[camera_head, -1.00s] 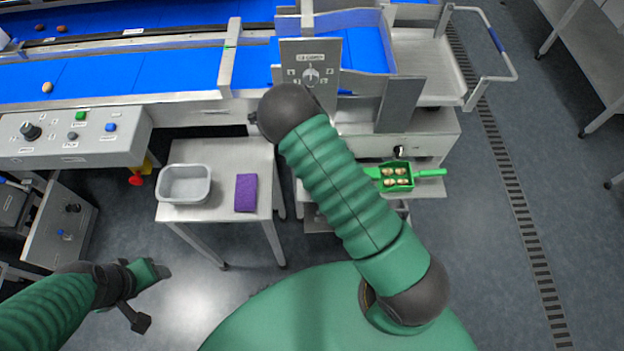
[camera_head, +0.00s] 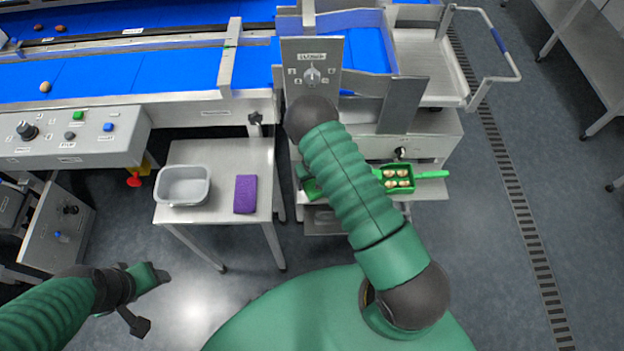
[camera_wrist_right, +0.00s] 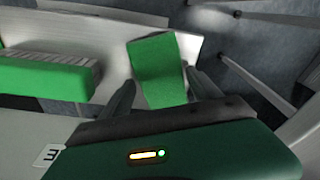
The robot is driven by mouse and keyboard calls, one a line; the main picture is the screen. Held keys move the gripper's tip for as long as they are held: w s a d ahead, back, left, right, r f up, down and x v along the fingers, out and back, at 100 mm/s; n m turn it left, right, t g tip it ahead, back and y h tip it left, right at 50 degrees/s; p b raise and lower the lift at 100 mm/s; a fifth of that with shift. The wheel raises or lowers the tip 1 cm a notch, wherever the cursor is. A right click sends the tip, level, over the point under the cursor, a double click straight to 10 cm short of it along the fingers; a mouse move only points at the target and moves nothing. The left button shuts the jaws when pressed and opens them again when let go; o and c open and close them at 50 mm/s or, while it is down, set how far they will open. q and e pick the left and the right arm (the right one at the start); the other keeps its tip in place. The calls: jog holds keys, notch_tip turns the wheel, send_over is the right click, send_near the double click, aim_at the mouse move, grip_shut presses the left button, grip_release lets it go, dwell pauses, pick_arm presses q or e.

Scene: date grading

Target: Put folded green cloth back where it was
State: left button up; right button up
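The folded green cloth (camera_wrist_right: 158,70) sits between the fingertips of my right gripper (camera_wrist_right: 160,80) in the right wrist view. Both fingers appear to touch its sides, so the gripper looks shut on it. In the head view, the right gripper (camera_head: 303,174) shows as a small dark part left of my forearm, beside the cart's front. A bit of green cloth (camera_head: 311,188) shows just below it; my arm hides the rest. My left gripper (camera_head: 150,300) is open and empty at lower left, over the floor.
A side table (camera_head: 223,155) carries a grey tub (camera_head: 182,186) and a purple pad (camera_head: 245,194). A green scoop (camera_head: 398,178) holding several dates is right of my forearm. A green block with a pale ridged side (camera_wrist_right: 45,75) lies left of the cloth.

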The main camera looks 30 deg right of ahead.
jog(key=shift+o, duration=0.5)
jog(key=shift+w+d, duration=0.1)
jog(key=shift+d, duration=0.2)
pick_arm(q)
jog(key=shift+d+r, duration=0.1)
jog(key=shift+d, duration=0.35)
pick_arm(e)
jog(key=shift+d, duration=0.1)
jog(key=w+a+r+t+p, duration=0.1)
jog(key=a+r+t, duration=0.1)
jog(key=r, duration=0.9)
jog(key=w+a+r+t+p, duration=0.1)
jog(key=w+r+t, duration=0.1)
jog(key=r, duration=1)
pick_arm(q)
jog(key=shift+a+r, duration=0.15)
jog(key=shift+r, duration=0.8)
pick_arm(e)
jog(key=s+a+r+n+g, duration=0.1)
jog(key=s+a+r, duration=0.3)
jog(key=s, duration=0.5)
jog(key=s+a+r+g, duration=0.1)
jog(key=s+a+r, duration=0.3)
jog(key=s, duration=0.5)
jog(key=shift+s+a+r+n+g, duration=0.2)
jog(key=shift+s+a+n+g, duration=0.1)
jog(key=shift+a+n+g, duration=0.1)
